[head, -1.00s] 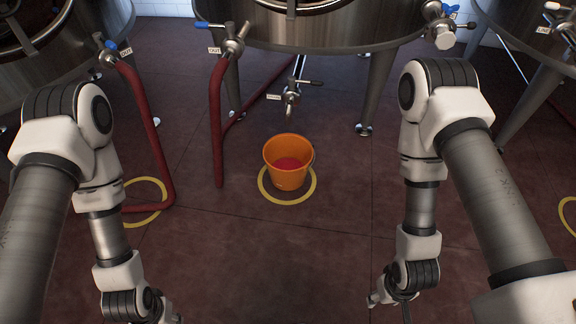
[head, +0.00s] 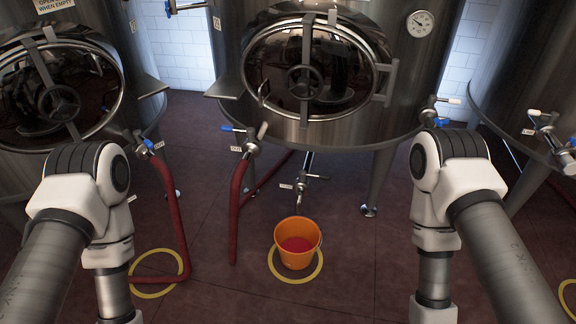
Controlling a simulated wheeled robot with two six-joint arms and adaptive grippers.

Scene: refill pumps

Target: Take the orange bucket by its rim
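The orange bucket (head: 298,258) stands upright on the floor inside a yellow ring (head: 318,274), in the lower middle of the head view. Its open rim faces up and red liquid (head: 297,245) shows inside. A small outlet tap (head: 300,197) of the middle tank is just above and behind it. My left arm comes down at the left and my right arm at the right, both apart from the bucket. Both grippers are below the bottom edge of the view.
A large steel tank (head: 335,127) stands on legs behind the bucket, with other tanks at both sides. A red hose (head: 238,205) hangs to the floor left of the bucket. Another red hose (head: 172,205) reaches a second yellow ring. Floor around the bucket's front is clear.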

